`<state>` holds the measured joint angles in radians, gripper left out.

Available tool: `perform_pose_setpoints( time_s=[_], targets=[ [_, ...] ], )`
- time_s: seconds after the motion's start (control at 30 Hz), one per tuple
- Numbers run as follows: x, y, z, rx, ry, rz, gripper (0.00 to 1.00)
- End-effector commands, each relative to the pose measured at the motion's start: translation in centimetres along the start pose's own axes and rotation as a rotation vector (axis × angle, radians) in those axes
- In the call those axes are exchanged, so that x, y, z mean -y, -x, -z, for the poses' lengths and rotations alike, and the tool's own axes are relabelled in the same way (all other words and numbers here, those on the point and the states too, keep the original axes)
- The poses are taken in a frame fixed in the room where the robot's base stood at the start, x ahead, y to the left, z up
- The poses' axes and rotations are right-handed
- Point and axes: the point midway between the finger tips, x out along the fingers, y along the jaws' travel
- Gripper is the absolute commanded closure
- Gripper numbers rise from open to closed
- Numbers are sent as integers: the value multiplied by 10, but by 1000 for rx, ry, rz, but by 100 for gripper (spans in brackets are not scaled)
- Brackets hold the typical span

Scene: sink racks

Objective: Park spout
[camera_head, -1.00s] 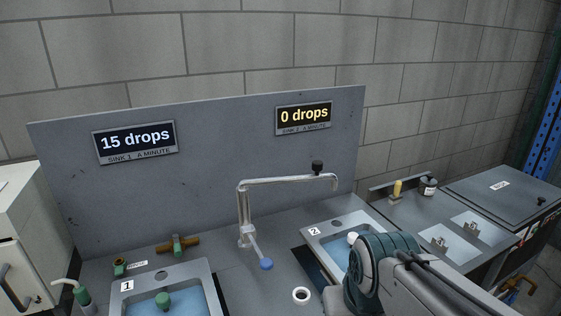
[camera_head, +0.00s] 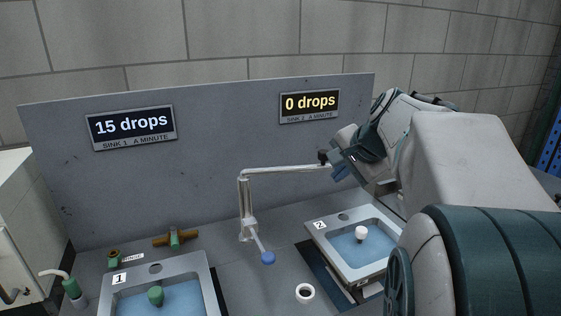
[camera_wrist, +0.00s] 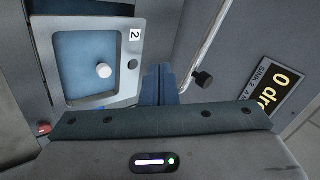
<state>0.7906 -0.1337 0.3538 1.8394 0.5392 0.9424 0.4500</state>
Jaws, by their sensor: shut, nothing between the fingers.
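The silver swing spout (camera_head: 285,170) rises from its post between the two sinks and reaches right. Its black end knob (camera_head: 323,157) hangs over the back of sink 2 (camera_head: 316,236). The blue-tipped lever (camera_head: 267,257) is at the post's foot. My gripper (camera_head: 340,170) is beside the knob, on its right. Its fingers are shut and empty. In the wrist view, the shut fingers (camera_wrist: 160,85) lie left of the black knob (camera_wrist: 203,79), with a small gap. Sink 2 shows there too (camera_wrist: 139,70), with a white plug (camera_wrist: 104,71) in it.
Sink 1 (camera_head: 204,275) with a green plug is at the front left. A sign reading 15 drops (camera_head: 132,124) and one reading 0 drops (camera_head: 310,103) hang on the grey back panel. A white ring (camera_head: 305,293) sits between the sinks. My arm covers the right side.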

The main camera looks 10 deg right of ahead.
Motion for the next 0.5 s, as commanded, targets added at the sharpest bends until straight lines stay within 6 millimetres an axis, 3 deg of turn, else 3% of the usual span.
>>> perform_pose_setpoints(
  time_s=[0.03, 0.2, 0.37, 0.5],
  targets=[
    [1, 0, 21, -13, -68, 33, 100],
    [12, 9, 63, -31, -218, 124, 100],
    [16, 12, 78, -35, -270, 159, 100],
    [19, 0, 79, -32, -275, 160, 100]
  ],
)
